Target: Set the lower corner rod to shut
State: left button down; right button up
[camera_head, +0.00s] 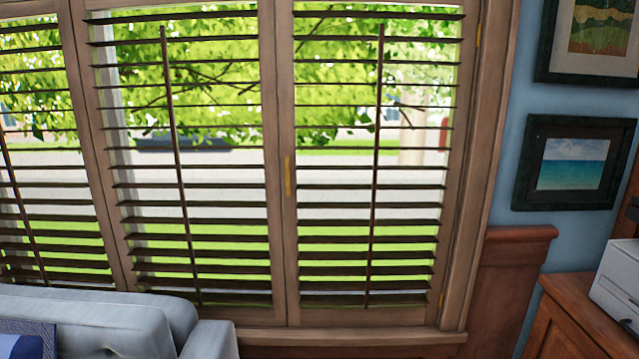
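Wooden shutters with dark slats cover the window. A dark vertical rod (374,170) runs down the middle of the right shutter panel. A second rod (177,155) runs down the middle panel, slightly tilted in the picture. A third rod (23,215) shows on the left panel, cut by the picture's edge. I cannot tell for certain which is the lower corner rod; the right one is closest to the room's corner side. The slats (335,231) stand open, with the garden and street visible between them. Neither of my grippers is in view.
A light grey-blue sofa (110,312) with a blue cushion stands before the window at lower left. A wooden cabinet (580,312) with a white device (618,280) stands at right. Framed pictures (573,163) hang on the blue wall. The sill (350,336) below the right panel looks clear.

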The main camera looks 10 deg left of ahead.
aim_at(381, 48)
jog(key=z, duration=0.45)
jog(key=i, duration=1.4)
jog(key=u, duration=0.75)
